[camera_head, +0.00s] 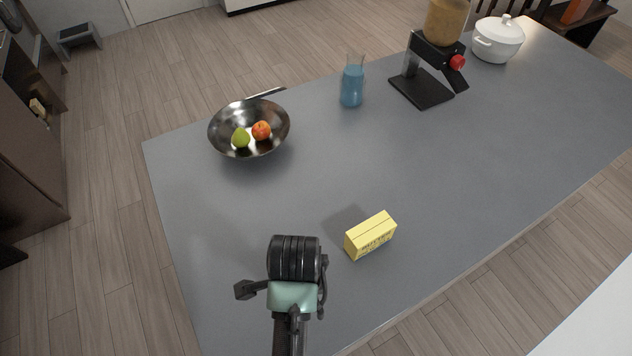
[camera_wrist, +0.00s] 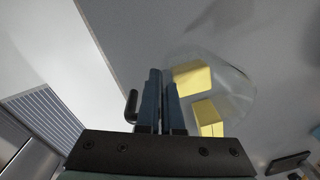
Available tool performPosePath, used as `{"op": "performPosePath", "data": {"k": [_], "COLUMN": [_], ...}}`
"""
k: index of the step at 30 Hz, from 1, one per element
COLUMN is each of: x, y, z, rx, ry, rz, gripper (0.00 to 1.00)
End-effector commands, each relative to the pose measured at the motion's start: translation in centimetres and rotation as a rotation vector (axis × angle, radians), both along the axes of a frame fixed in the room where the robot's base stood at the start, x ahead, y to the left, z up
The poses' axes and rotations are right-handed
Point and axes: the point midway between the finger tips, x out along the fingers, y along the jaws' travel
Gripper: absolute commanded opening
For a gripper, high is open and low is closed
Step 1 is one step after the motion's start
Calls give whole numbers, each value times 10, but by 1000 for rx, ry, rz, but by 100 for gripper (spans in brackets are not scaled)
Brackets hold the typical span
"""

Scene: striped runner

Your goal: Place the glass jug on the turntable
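The glass jug (camera_head: 352,84), clear with blue contents, stands upright on the grey table near its far edge, left of the black appliance. I see no turntable that I can make out in either view. My gripper (camera_wrist: 163,100) shows its two fingers close together with nothing visible between them. In the head view my wrist (camera_head: 293,262) is over the near left part of the table, well short of the jug, and hides the fingers.
A yellow butter box (camera_head: 370,236) lies right of my wrist; yellow patches (camera_wrist: 193,78) show through a pale, see-through shape in the wrist view. A metal bowl (camera_head: 222,129) holds two fruits. A black appliance (camera_head: 422,88) and white pot (camera_head: 497,42) stand right. The table's middle is clear.

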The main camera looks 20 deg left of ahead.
Motion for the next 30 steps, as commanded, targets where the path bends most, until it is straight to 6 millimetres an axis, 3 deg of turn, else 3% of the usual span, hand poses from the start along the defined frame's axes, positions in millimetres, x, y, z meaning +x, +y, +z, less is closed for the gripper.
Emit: {"op": "performPosePath", "data": {"k": [5,11,30], "x": [0,8,47], "y": [0,-12,-102], "z": [7,-2,-39], "rx": [0,-4,-5], "ry": [-1,1,3], "rz": [1,106,909], "gripper": [0,0,0]}}
